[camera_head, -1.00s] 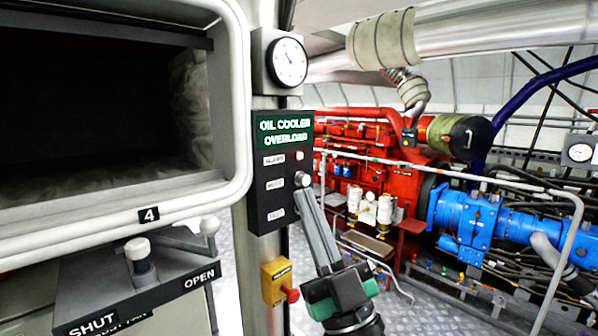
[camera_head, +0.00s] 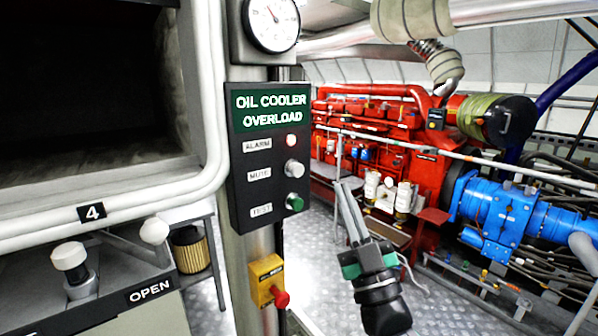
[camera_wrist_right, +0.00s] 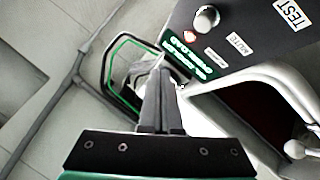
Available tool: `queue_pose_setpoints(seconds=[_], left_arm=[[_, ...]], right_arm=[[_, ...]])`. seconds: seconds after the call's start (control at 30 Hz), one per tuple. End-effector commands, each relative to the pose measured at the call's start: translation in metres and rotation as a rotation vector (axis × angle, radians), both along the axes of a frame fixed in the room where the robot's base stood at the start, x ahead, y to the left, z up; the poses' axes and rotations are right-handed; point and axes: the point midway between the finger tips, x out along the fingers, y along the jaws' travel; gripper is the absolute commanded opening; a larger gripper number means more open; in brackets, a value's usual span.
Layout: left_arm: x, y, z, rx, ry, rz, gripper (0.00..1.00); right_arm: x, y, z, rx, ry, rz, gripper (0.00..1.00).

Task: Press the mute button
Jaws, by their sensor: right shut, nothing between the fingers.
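The black control panel (camera_head: 239,166) has a green "OIL COOLER OVERLOAD" sign, a red lamp (camera_head: 291,141) beside ALARM, a grey mute button (camera_head: 293,167) beside MUTE and a green button (camera_head: 294,202) beside TEST. In the right wrist view the mute button (camera_wrist_right: 206,18) shows at the upper right, near the MUTE label. My right gripper (camera_head: 346,184) is shut and empty, to the right of the panel and apart from the buttons. Its closed fingers also show in the right wrist view (camera_wrist_right: 160,75). My left gripper is not in view.
A round gauge (camera_head: 271,22) sits above the panel. A yellow box with a red knob (camera_head: 280,298) is below it. A lever console (camera_head: 105,275) stands at the lower left. A red engine (camera_head: 430,180) and blue machinery (camera_head: 490,225) fill the right background.

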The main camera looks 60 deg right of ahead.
Motion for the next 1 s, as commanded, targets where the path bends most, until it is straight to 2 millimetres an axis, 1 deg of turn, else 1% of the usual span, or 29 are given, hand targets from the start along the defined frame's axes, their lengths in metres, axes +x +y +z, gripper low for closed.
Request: queue_pose_setpoints(seconds=[0.17,0.5,0.63,0.8,1.0], left_arm=[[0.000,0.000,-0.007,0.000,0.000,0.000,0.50],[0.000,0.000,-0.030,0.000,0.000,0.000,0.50],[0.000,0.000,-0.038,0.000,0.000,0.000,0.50],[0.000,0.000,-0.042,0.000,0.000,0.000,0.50],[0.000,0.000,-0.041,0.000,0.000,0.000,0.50]], right_arm=[[0.011,-0.005,-0.002,0.000,-0.002,0.002,0.00],[0.056,-0.024,-0.003,-0.001,-0.001,0.000,0.00],[0.070,-0.030,-0.003,0.001,0.000,0.001,0.00],[0.079,-0.034,-0.001,-0.001,-0.001,0.000,0.00],[0.080,-0.035,0.000,0.000,-0.001,0.001,0.00]])
